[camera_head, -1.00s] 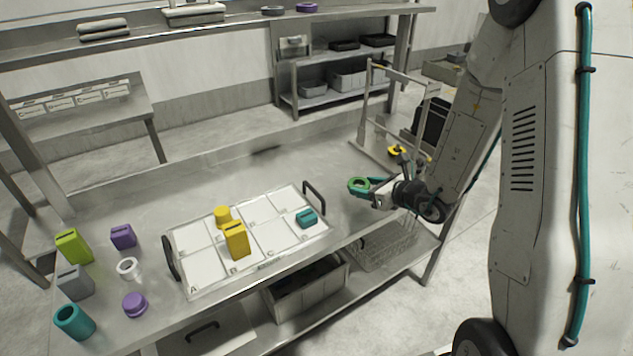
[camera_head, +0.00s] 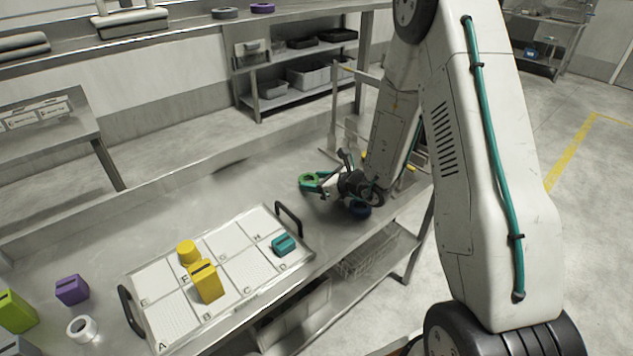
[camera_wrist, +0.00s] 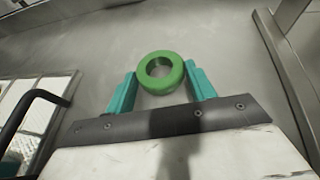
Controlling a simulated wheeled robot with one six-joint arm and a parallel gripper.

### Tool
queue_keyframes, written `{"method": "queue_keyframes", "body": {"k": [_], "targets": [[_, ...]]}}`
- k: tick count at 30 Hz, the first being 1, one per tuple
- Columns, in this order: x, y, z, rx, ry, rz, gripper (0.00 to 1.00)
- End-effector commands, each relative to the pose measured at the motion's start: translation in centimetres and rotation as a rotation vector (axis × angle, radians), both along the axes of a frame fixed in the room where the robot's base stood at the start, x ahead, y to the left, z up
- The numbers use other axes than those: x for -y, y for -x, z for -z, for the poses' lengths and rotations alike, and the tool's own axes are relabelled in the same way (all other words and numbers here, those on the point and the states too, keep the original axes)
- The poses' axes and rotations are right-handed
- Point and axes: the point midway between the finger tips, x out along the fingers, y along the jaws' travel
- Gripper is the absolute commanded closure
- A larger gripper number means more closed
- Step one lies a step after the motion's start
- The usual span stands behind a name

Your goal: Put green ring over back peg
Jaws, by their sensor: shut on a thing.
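The green ring (camera_head: 307,181) is between the teal fingers of my gripper (camera_head: 318,185), over the right end of the steel bench in the head view. In the wrist view the green ring (camera_wrist: 160,73) shows its open hole, with the teal fingers of my gripper (camera_wrist: 161,88) on either side. My gripper is shut on it. I cannot make out the back peg in either view. A metal frame (camera_head: 335,125) stands behind my arm, and my arm hides part of that area.
A white tray (camera_head: 170,318) with black handles lies on the bench, left of my gripper. It carries a yellow block (camera_head: 206,283), a yellow cylinder (camera_head: 187,251) and a teal block (camera_head: 284,244). Purple (camera_head: 72,290) and lime (camera_head: 15,312) blocks stand further left. Bench between tray and gripper is clear.

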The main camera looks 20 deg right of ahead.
Motion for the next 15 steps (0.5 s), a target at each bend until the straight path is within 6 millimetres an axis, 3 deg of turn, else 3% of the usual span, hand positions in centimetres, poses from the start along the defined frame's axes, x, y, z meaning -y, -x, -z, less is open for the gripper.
{"method": "queue_keyframes", "body": {"k": [12,13,15], "targets": [[-0.13,0.03,0.97,-0.001,0.0,-0.002,0.68],[-0.15,0.02,0.91,0.0,-0.001,-0.002,0.37],[-0.2,0.01,0.89,0.0,0.0,-0.002,0.24]]}}
